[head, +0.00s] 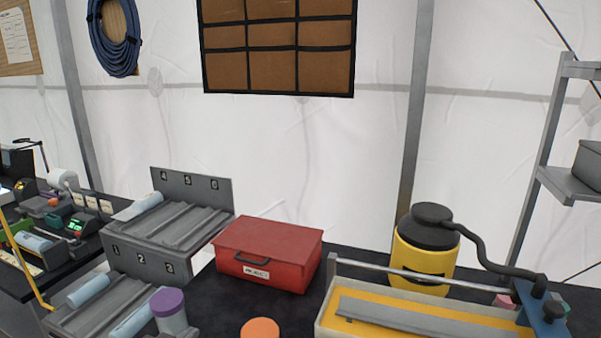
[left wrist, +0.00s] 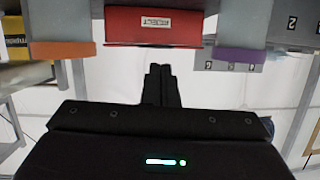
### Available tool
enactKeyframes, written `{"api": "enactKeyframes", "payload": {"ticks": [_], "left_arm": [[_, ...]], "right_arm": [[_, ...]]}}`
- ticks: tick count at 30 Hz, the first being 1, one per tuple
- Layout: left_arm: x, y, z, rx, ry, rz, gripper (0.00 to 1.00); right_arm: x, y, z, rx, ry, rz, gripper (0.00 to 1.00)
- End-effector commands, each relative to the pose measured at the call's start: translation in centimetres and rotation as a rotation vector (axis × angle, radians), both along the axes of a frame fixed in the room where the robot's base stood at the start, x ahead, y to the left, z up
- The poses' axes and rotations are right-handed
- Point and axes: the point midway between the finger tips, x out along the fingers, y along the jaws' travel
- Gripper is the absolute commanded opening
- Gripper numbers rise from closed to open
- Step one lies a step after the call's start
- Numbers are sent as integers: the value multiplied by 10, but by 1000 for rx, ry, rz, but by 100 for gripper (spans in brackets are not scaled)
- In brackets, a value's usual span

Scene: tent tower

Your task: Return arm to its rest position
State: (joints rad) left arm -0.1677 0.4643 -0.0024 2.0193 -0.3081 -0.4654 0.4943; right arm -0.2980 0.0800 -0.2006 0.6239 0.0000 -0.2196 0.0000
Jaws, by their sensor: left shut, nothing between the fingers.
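My left gripper (left wrist: 158,70) shows in the left wrist view, with its two dark fingers together and nothing between them. A red box (left wrist: 150,22) with a white label appears beyond the fingers at the top of that view. The gripper is apart from everything seen there. In the head view I make out neither gripper nor arm. My right gripper is not in view.
The dark table holds the red box (head: 268,254), a grey numbered rack (head: 150,258), a purple-lidded jar (head: 168,302), an orange lid (head: 260,329), a yellow canister (head: 424,254) and a long tray with a rail (head: 327,318). A shelf (head: 565,184) stands right.

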Motion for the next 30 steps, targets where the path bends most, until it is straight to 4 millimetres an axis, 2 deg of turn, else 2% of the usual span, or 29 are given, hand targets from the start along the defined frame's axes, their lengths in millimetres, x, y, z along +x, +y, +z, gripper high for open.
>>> {"api": "enactKeyframes", "payload": {"ticks": [8,15,24,29,30], "left_arm": [[-53,-13,-38,89,221,97,0],[-123,-23,-64,158,495,152,0],[-202,-34,-75,186,784,147,0],[-239,-40,-74,184,917,125,0],[-242,-40,-79,187,938,120,0]], "right_arm": [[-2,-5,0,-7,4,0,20],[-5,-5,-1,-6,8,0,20],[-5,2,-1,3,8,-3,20],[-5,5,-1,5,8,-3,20],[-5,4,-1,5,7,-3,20]]}}
